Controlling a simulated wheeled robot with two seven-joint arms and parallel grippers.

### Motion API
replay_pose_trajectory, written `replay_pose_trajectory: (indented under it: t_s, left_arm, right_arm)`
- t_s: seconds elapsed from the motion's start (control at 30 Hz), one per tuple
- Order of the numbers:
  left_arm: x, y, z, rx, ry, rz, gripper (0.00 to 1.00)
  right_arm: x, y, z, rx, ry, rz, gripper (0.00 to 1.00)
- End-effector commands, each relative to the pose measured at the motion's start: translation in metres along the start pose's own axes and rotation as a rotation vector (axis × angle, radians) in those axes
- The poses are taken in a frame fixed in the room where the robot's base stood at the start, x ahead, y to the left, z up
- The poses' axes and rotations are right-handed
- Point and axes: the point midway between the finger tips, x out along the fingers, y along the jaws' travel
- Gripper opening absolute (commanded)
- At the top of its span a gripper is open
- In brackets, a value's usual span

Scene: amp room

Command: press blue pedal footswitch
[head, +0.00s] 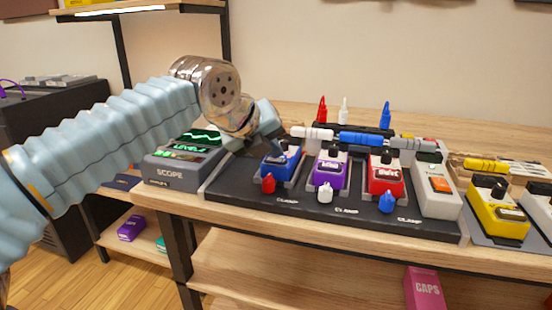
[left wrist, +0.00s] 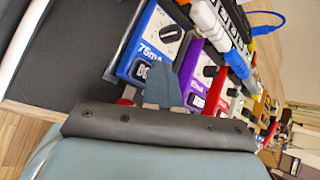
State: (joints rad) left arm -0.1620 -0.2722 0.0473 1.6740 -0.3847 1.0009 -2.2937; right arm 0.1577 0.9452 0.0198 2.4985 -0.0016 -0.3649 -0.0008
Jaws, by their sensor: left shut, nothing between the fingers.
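The blue pedal (head: 284,168) sits at the left end of a row of pedals on a dark board, left of a purple one. In the left wrist view the blue pedal (left wrist: 136,54) shows a white panel marked 75mA, a round knob and a dark square plate at its near end. My left gripper (head: 272,140) is shut and empty, with its tips just above the back left of the blue pedal. In the left wrist view the shut fingers (left wrist: 163,84) overlap the pedal's near edge beside the dark plate. I cannot tell whether they touch. My right gripper is out of view.
A purple pedal (head: 329,174) and a red pedal (head: 386,180) stand to the right, with small coloured clamps in front. The scope box (head: 170,172) stands left. Handled tools (head: 360,139) lie behind the pedals. A yellow pedal (head: 496,214) is farther right.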

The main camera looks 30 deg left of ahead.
Motion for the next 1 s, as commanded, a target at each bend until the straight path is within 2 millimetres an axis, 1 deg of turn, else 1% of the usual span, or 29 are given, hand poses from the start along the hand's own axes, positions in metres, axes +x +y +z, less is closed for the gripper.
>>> replay_pose_trajectory:
  t_s: [0.37,0.77,0.87,1.0]
  left_arm:
    - [-0.011,-0.008,0.008,0.000,0.002,0.002,0.00]
    - [-0.012,-0.009,0.009,0.000,0.001,0.001,0.00]
    - [-0.017,-0.012,0.012,0.000,0.001,0.001,0.00]
    - [-0.026,-0.020,0.019,0.000,0.001,0.001,0.00]
  right_arm:
    - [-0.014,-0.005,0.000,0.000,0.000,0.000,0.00]
    - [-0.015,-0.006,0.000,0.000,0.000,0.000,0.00]
    - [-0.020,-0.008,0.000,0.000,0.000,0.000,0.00]
    - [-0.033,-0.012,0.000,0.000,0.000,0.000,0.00]
